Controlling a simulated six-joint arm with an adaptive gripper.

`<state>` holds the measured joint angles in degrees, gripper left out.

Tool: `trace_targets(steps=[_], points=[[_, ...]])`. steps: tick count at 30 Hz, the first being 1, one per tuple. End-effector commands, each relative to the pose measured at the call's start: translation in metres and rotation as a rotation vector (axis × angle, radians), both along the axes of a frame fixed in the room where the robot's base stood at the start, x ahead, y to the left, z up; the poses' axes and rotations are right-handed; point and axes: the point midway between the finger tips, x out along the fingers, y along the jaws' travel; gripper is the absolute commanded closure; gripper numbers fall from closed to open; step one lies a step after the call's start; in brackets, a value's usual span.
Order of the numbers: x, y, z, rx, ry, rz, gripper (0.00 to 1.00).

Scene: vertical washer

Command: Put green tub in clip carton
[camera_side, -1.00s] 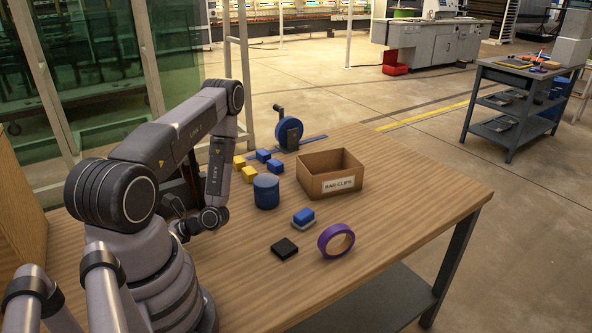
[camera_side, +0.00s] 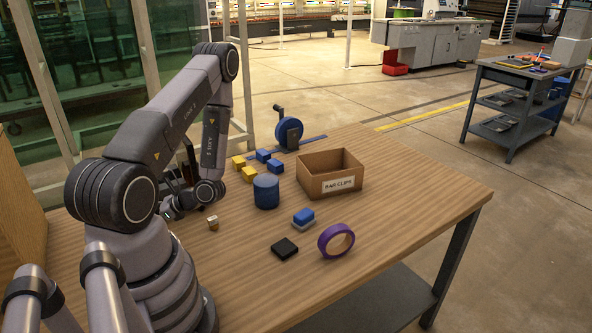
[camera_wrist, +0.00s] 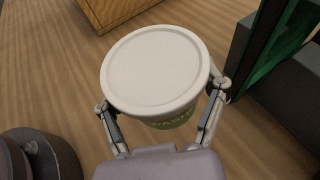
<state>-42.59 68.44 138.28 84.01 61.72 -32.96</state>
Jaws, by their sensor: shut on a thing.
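The green tub (camera_wrist: 155,70) fills the middle of the wrist view, with its pale round lid facing the camera and a strip of green label under the rim. My gripper (camera_wrist: 162,98) is shut on it, one finger on each side.
The blue canister (camera_side: 266,192) stands between my arm and the carton.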

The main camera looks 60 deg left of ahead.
Motion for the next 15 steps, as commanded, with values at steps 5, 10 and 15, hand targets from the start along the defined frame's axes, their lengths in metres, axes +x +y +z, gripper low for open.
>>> trace_targets(steps=[5,10,15], points=[[0.010,0.003,0.022,0.001,-0.002,-0.036,0.68],[0.063,0.010,0.032,-0.001,-0.008,-0.229,0.68],[0.154,0.000,0.045,-0.003,-0.011,-0.545,0.68]])
